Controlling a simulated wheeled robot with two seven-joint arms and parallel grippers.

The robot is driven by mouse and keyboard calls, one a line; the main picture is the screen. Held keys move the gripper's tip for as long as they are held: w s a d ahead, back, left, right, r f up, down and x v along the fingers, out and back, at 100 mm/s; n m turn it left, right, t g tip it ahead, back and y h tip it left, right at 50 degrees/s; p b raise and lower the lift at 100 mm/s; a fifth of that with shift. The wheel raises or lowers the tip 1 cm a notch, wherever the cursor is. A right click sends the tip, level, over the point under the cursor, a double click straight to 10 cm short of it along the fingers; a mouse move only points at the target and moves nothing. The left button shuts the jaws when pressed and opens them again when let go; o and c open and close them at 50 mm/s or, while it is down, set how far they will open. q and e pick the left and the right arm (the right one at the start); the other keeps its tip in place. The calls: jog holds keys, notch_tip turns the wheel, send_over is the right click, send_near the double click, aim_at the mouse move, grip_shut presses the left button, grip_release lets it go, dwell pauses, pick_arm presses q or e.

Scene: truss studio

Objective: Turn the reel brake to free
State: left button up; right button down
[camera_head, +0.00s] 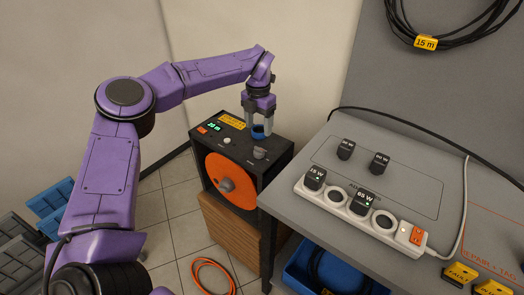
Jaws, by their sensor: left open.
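The cable reel (229,180) is a dark box with an orange disc and hub on its front, standing on a wooden cabinet. Its top panel has a green display (215,126), a yellow label (232,121), a pale button (227,141) and a grey knob (260,153) near the front right edge. My left gripper (260,130) points down over the back right of this top, jaws open. A dark blue part (258,131) shows between its fingertips; I cannot tell whether they touch it. Which control is the brake is not readable. My right gripper is out of view.
A grey table (335,215) with a white power strip (350,207) and several black chargers stands close on the right. A blue bin (300,268) sits below it. An orange cable (213,275) lies on the floor. Blue and grey crates (50,205) are at left.

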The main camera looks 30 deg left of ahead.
aim_at(259, 148)
pick_arm(q)
notch_tip(259, 148, down, 10)
jog(key=shift+f+p, duration=0.1)
jog(key=shift+p, duration=0.8)
jog(key=c, duration=1.1)
jog(key=shift+o, duration=0.2)
